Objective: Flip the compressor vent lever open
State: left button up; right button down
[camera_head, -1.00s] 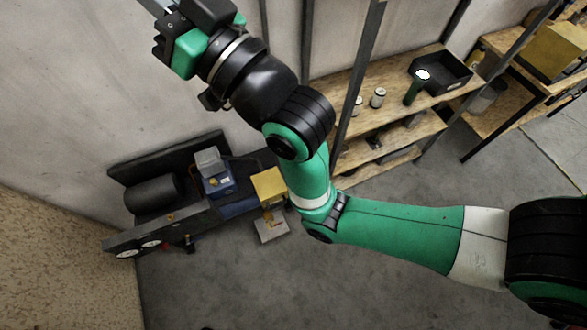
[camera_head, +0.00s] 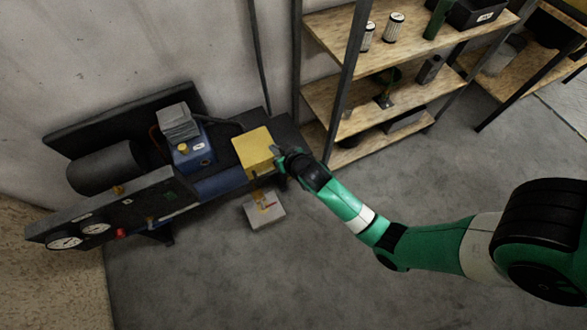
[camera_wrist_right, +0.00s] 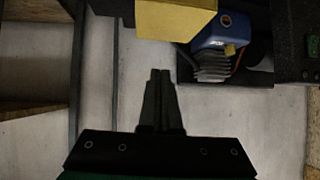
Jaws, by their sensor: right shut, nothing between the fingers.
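The compressor, with its dark tank (camera_head: 105,168), stands low against the wall at the left of the head view. Its blue pump block (camera_head: 192,152) has a grey finned top and also shows in the wrist view (camera_wrist_right: 222,32). A yellow box (camera_head: 254,150) sits at its right end and shows at the top of the wrist view (camera_wrist_right: 175,18). I cannot tell for certain which part is the vent lever. My right gripper (camera_head: 278,150) is close to the right side of the yellow box; its fingers (camera_wrist_right: 161,73) are together and empty. My left gripper is out of view.
Two gauges (camera_head: 82,236) and a red knob (camera_head: 121,233) are on the compressor's front. A pale box (camera_head: 264,212) with yellow and red parts is below the yellow box. A wooden shelf rack (camera_head: 345,105) stands close right of my gripper. The floor in front is clear.

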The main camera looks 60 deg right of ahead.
pick_arm(q)
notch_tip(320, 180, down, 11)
jog(key=b, duration=0.8)
pick_arm(e)
jog(key=s+d+f+g, duration=0.1)
jog(key=s+f, duration=0.3)
jog(key=f, duration=0.5)
jog(key=s+d+f+m+g, duration=0.1)
jog(key=s+f, duration=0.4)
jog(key=f, duration=0.5)
pick_arm(q)
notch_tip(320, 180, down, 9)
jog(key=b, duration=0.9)
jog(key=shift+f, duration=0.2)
pick_arm(e)
jog(key=w+d+f, duration=0.4)
jog(key=w+f, duration=0.1)
jog(key=f, duration=0.6)
jog(key=shift+w, duration=0.35)
jog(key=shift+d, duration=0.1)
